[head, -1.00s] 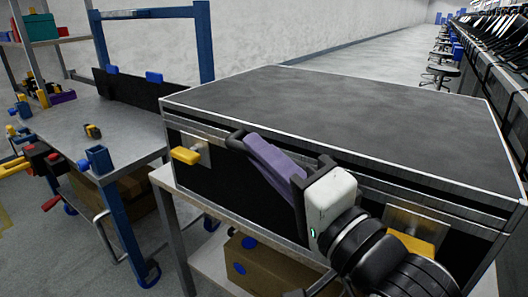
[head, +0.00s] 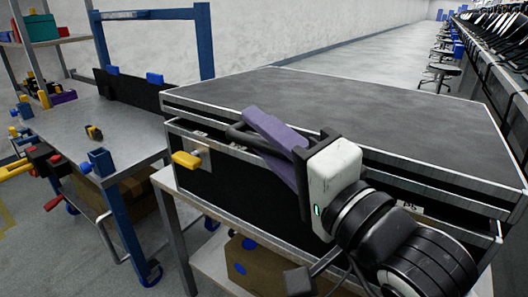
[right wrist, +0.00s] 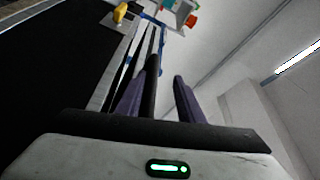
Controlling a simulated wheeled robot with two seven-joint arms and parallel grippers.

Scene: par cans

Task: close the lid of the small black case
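The black case (head: 330,195) has metal edges and a large grey-black lid (head: 340,110). The lid lies almost flat, with a narrow gap between it and the base rim along the front. A yellow latch (head: 187,160) is on the front left. My right gripper (head: 265,135) is at the front of the case, its purple fingers on either side of a dark handle bar (head: 240,132). In the right wrist view the fingers (right wrist: 158,92) stand apart, with the dark bar nearer the left one. The gripper body hides the front right. My left gripper is out of view.
The case stands on a light table (head: 215,255) with a cardboard box (head: 270,270) beneath. A grey workbench (head: 80,125) with blue posts and small clamps stands at the left. Open floor lies behind, with stools farther back.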

